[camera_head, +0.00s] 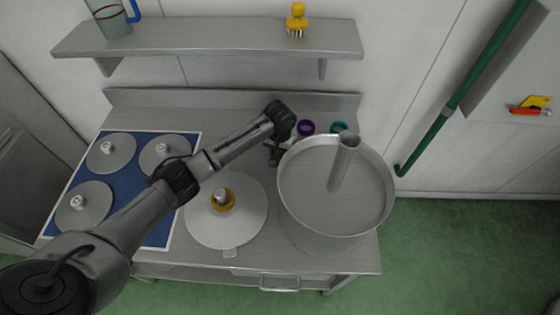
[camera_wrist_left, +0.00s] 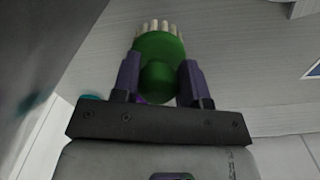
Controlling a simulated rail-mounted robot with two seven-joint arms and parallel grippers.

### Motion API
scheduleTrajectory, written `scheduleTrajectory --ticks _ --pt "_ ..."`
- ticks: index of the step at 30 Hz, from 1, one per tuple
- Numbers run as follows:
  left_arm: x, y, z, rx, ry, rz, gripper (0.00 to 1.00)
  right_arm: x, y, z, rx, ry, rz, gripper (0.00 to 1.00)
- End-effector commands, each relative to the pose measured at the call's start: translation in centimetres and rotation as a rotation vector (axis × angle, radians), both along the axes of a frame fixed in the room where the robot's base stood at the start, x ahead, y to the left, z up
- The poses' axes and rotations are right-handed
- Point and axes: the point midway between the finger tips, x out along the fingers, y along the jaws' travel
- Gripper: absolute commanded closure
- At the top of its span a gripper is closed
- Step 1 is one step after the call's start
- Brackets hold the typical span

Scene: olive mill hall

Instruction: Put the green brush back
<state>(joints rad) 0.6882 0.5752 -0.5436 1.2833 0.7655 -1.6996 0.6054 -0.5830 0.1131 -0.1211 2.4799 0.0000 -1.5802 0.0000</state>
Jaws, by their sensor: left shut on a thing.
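The green brush (camera_wrist_left: 158,55), with pale bristles at its far end, is between the two purple-grey fingers of my left gripper (camera_wrist_left: 160,88) in the left wrist view. The fingers are shut on it. In the head view my left gripper (camera_head: 272,152) is over the back of the steel table, just left of the big steel pot, and the green brush is hidden there by the arm. A yellow brush (camera_head: 296,20) stands bristles down on the wall shelf (camera_head: 210,38). My right gripper is not in view.
The big pot (camera_head: 335,195) holds an upright tube. A purple ring (camera_head: 306,128) and a teal thing (camera_head: 339,128) are behind it. A white disc (camera_head: 245,225) and a blue mat (camera_head: 128,182) with metal discs lie left. A jug (camera_head: 112,22) stands at the shelf's left; its middle is clear.

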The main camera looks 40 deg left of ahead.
Motion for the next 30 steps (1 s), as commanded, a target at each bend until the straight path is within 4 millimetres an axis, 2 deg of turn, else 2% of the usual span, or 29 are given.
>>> scheduleTrajectory --ticks 8,16,30 --pt "0.0 0.0 -1.4 0.001 0.001 0.0 0.82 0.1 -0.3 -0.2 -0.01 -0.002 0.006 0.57" --pt "0.0 0.0 -4.7 0.0 0.001 0.0 0.82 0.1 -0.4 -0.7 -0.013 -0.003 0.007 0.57" --pt "0.0 0.0 -5.3 -0.001 0.0 0.0 0.82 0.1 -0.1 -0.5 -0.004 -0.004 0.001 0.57"
